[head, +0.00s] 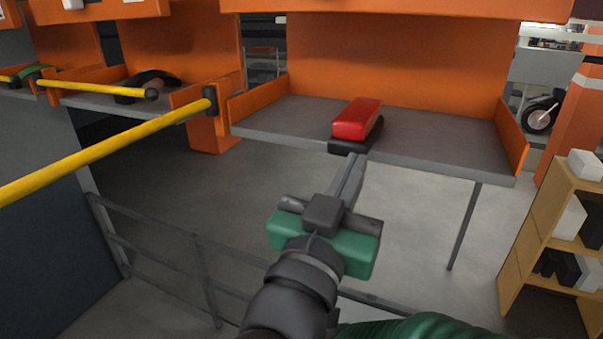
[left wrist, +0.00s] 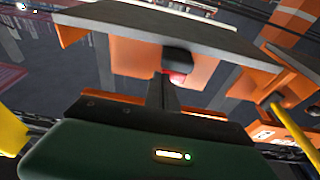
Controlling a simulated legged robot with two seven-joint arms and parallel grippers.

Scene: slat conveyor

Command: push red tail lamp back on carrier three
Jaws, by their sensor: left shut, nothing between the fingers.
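The red tail lamp (head: 357,118) has a black base (head: 345,147) and sits on the grey carrier shelf (head: 265,122) between orange side walls. The left wrist view shows the lamp's black part (left wrist: 178,60) and red part (left wrist: 177,79) just beyond the fingers (left wrist: 161,84). My right gripper is not in view.
A yellow bar (head: 110,146) crosses at the left. Other orange carriers (head: 110,102) stand further left, one holding a black curved part (head: 146,84). A wooden rack (head: 535,225) with boxes is at the right. The shelf behind the lamp is clear up to the orange back panel (head: 400,60).

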